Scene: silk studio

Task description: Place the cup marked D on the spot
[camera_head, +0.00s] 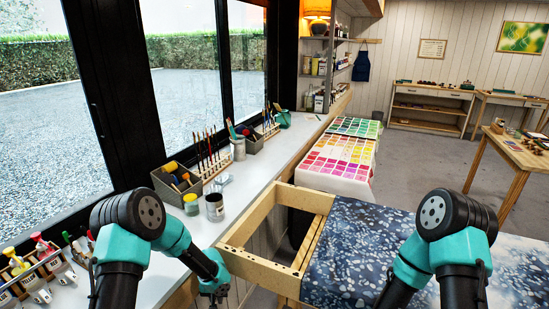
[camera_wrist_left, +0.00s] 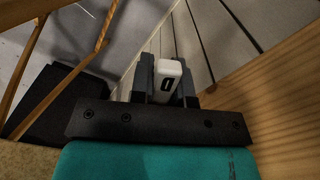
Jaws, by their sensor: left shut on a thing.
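My left gripper (camera_wrist_left: 167,78) is shut on a small white object (camera_wrist_left: 168,67), most likely the cup. A dark rounded mark shows on the face toward the camera, perhaps a D but too small to read surely. In the head view my left gripper (camera_head: 215,290) points down in the gap between the white counter and the wooden frame; what it holds is hidden there. My right arm is over the blue cloth and its gripper is out of the picture. I cannot make out the spot in either view.
The wooden frame (camera_head: 262,266) stands right of my left gripper, with blue patterned cloth (camera_head: 350,240) on it. The white counter (camera_head: 262,178) on the left carries paint jars (camera_head: 214,207), a grey tool bin (camera_head: 172,185) and squeeze bottles (camera_head: 50,253). Color swatch sheets (camera_head: 338,163) lie beyond.

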